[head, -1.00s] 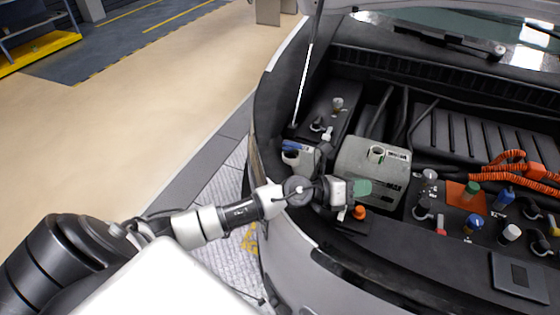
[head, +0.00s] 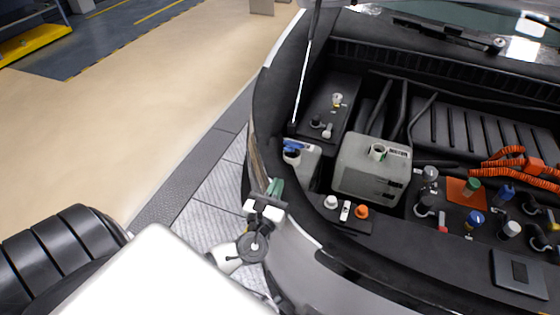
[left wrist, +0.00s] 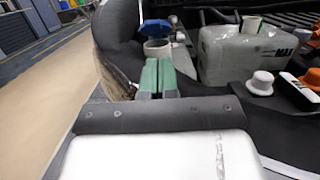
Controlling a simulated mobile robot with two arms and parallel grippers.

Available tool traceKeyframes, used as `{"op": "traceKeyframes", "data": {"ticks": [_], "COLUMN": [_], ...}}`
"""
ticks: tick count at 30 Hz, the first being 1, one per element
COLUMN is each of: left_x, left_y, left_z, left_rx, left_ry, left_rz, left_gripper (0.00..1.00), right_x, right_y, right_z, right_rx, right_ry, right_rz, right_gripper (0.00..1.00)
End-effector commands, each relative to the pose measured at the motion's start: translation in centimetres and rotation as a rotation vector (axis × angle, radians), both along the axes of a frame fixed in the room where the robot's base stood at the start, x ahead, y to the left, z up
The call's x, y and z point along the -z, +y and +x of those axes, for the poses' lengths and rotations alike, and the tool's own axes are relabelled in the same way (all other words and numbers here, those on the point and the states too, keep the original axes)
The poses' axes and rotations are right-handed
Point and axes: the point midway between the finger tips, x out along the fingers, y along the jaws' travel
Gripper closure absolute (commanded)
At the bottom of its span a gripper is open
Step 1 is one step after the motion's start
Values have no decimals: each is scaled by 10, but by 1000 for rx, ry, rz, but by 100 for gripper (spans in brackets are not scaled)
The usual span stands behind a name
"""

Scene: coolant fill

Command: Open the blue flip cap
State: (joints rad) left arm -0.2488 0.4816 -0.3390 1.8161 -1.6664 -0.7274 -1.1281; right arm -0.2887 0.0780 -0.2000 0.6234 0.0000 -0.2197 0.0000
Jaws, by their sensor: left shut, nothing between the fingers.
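The blue flip cap (head: 296,146) is on the neck of a whitish reservoir (head: 309,160) at the left of the engine bay. It appears raised on the far side of the neck, whose dark mouth seems to show. In the left wrist view the blue cap (left wrist: 155,28) also looks tipped up behind the round neck (left wrist: 157,48). My left gripper (head: 275,189) has green fingers and is shut and empty. It is at the car's front left edge, nearer than the reservoir and apart from the cap. My right gripper is not in view.
A large grey tank (head: 372,165) stands right of the reservoir. A white cap and an orange cap (head: 362,211) sit in front of it. Several coloured caps and orange cables (head: 515,165) are farther right. A prop rod (head: 305,75) rises at the left.

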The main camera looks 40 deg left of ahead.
Motion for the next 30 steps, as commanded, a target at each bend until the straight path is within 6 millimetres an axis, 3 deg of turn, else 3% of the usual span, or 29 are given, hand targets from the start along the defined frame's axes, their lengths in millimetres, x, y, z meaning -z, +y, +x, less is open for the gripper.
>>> {"op": "traceKeyframes", "data": {"ticks": [6, 12, 18, 30], "left_x": [-11, -14, -14, -14], "left_y": [10, 16, 18, 19], "left_z": [41, 69, 80, 81], "left_rx": [0, 1, 3, 2], "left_ry": [-3, -1, 1, 4], "left_rz": [-3, -4, -6, -7], "left_gripper": [100, 100, 100, 100], "right_x": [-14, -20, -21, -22], "right_y": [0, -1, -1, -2], "right_z": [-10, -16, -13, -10], "right_rx": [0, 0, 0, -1], "right_ry": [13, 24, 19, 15], "right_rz": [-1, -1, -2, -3], "right_gripper": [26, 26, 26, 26]}}
